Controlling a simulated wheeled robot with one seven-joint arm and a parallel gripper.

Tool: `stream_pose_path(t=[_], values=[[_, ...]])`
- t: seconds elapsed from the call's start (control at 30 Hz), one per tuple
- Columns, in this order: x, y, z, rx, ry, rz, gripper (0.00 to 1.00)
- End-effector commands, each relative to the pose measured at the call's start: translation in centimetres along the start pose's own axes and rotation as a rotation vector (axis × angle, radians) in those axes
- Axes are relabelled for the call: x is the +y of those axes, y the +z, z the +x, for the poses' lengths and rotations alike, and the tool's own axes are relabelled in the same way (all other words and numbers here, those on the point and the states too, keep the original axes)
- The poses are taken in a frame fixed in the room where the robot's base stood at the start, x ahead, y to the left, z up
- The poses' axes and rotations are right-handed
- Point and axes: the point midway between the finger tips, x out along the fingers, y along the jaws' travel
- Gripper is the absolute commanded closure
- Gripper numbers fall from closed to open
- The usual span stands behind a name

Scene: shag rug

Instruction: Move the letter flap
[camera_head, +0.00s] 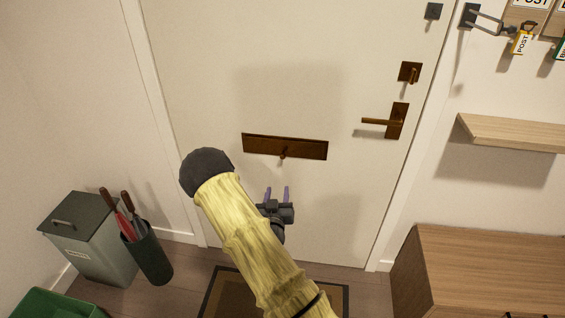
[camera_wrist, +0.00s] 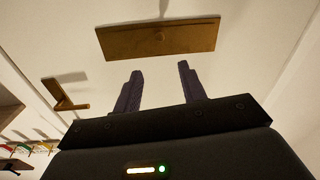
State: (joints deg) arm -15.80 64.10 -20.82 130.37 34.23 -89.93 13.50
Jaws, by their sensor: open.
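The letter flap (camera_head: 308,149) is a brown metal plate set in the white door (camera_head: 225,90), with a small knob low on its middle in the head view. It lies flat against the door and looks closed. It also shows at the top of the wrist view (camera_wrist: 185,40), just beyond my fingertips. My gripper (camera_head: 277,190) has two purple fingers, spread apart with nothing between them. It is below the flap in the head view, apart from it. In the wrist view my gripper (camera_wrist: 161,68) points toward the flap's lower edge. My arm hides part of the door's lower area.
A door handle (camera_head: 396,121) and lock (camera_head: 409,72) are right of the flap. A wall shelf (camera_head: 515,133) and wooden cabinet (camera_head: 490,260) stand right. A grey bin (camera_head: 90,240), umbrella holder (camera_head: 148,256) and green crate (camera_head: 50,304) are at left. A mat (camera_head: 222,292) lies below.

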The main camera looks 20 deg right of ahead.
Motion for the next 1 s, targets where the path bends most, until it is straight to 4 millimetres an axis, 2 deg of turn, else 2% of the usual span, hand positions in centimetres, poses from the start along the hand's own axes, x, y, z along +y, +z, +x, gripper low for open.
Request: stream_pose_path(t=[0.17, 0.37, 1.0], values=[[0.0, 0.0, 0.2, -0.002, 0.000, 0.001, 0.59], [0.0, 0.0, 2.0, -0.001, 0.002, 0.003, 0.59], [0.0, 0.1, 12.9, -0.002, 0.001, 0.001, 0.59]])
